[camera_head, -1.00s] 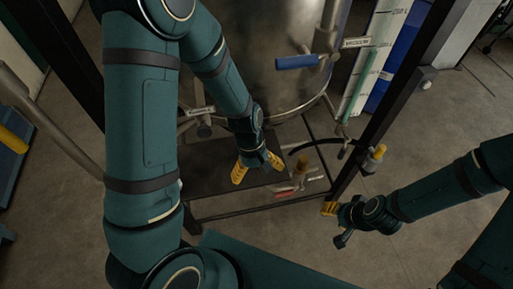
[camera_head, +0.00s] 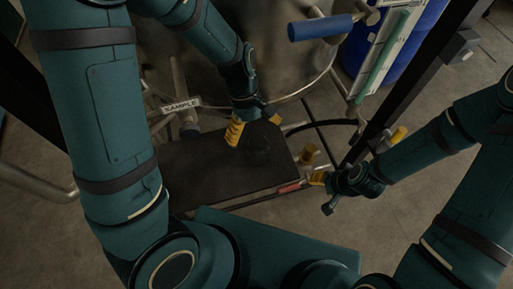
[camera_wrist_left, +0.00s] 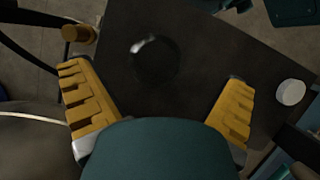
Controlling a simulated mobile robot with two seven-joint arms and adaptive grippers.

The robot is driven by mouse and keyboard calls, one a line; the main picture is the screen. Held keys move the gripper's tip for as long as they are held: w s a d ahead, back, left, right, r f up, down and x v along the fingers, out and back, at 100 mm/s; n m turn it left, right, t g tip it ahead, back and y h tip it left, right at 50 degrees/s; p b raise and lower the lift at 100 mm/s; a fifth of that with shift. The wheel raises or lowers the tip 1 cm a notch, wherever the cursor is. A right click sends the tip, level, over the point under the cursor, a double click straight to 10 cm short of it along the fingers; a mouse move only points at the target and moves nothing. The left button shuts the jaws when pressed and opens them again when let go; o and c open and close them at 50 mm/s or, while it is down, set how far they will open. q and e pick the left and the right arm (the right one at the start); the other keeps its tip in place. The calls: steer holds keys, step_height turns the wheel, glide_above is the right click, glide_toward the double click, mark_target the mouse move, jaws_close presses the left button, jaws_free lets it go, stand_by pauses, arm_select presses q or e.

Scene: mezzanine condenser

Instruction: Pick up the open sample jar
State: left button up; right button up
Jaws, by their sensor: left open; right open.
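The open sample jar (camera_wrist_left: 155,62) appears in the left wrist view as a dark, see-through round shape with a bright glint, on a black platform (camera_wrist_left: 205,30). In the head view the jar (camera_head: 258,150) is a faint dark shape just below my left gripper's fingers. My left gripper (camera_head: 254,122) is open and empty. In the left wrist view its yellow fingers (camera_wrist_left: 155,85) are spread, one to either side of the jar and apart from it. My right gripper (camera_head: 318,179) is by the platform's right side, holding nothing that I can see.
A white round disc, perhaps a lid (camera_wrist_left: 290,92), lies near the platform's right edge in the left wrist view. The steel vessel (camera_head: 185,60) stands behind the platform. A SAMPLE tag (camera_head: 180,105), a blue-handled valve (camera_head: 320,27) and a yellow-capped fitting (camera_head: 309,154) are close by.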

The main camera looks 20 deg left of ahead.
mark_target(259, 148)
arm_select(q)
steer(key=x, duration=0.2)
steer(key=b+x, duration=0.1)
steer(key=x, duration=0.1)
steer(key=w+x, duration=0.1)
steer(key=x, duration=0.1)
steer(key=shift+s+a+f, duration=0.1)
steer(key=shift+f, duration=0.2)
steer(key=c, duration=1.3)
